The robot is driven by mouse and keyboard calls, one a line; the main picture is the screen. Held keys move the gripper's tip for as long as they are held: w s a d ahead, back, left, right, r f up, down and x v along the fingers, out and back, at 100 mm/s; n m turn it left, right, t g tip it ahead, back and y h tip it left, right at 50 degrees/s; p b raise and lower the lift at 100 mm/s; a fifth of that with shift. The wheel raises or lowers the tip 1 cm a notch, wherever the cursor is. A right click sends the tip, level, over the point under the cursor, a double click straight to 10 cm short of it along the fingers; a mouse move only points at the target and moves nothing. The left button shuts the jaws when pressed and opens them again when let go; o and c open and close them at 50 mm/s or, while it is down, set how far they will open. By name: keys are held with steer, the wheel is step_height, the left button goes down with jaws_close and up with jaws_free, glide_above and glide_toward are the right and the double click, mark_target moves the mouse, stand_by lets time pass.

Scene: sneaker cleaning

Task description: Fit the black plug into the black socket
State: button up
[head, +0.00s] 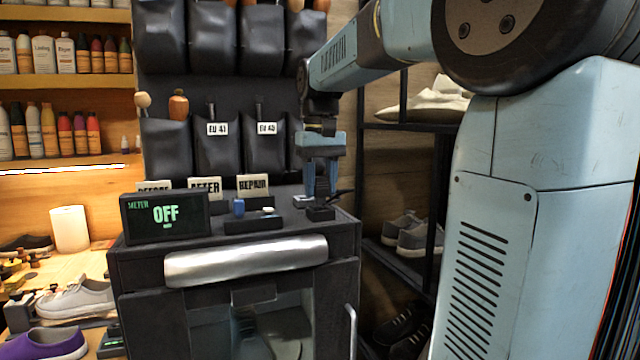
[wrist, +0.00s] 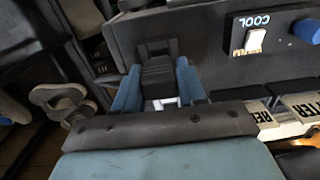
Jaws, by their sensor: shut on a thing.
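My gripper (head: 321,192) points down over the right end of the black cabinet top. In the wrist view its two blue fingers (wrist: 158,70) are closed on the sides of the black plug (wrist: 158,78). The black socket (head: 320,213) is a low dark block on the cabinet top just below the fingers. In the wrist view the socket (wrist: 153,47) shows as a dark frame right at the plug's far end. The plug's end overlaps the socket in that view; I cannot tell whether it is inside or just above it. In the head view the fingers mostly hide the plug.
A switch panel (head: 253,223) with a blue knob and white switch lies left of the socket. Label cards (head: 205,187) stand behind. A shoe rack (head: 400,125) is on the right.

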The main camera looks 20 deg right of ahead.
mark_target(320, 176)
steer(key=shift+f, duration=1.3)
steer(key=o, duration=1.1)
step_height(320, 176, up, 14)
steer(key=shift+f, duration=0.15)
steer(key=s+f+t, duration=0.2)
steer(key=s+f, duration=0.4)
steer(key=f, duration=0.2)
steer(key=s+a+f+t, duration=0.1)
steer(key=s+f, duration=0.6)
steer(key=s+a+f+t, duration=0.1)
steer(key=s+f+t, duration=0.1)
steer(key=s+f, duration=0.4)
steer(key=shift+s+a+f+t, duration=0.1)
steer(key=shift+f+t, duration=0.05)
steer(key=shift+f, duration=0.5)
steer(key=shift+s+a+f+t, duration=0.1)
steer(key=shift+f+t, duration=0.05)
steer(key=shift+f, duration=0.5)
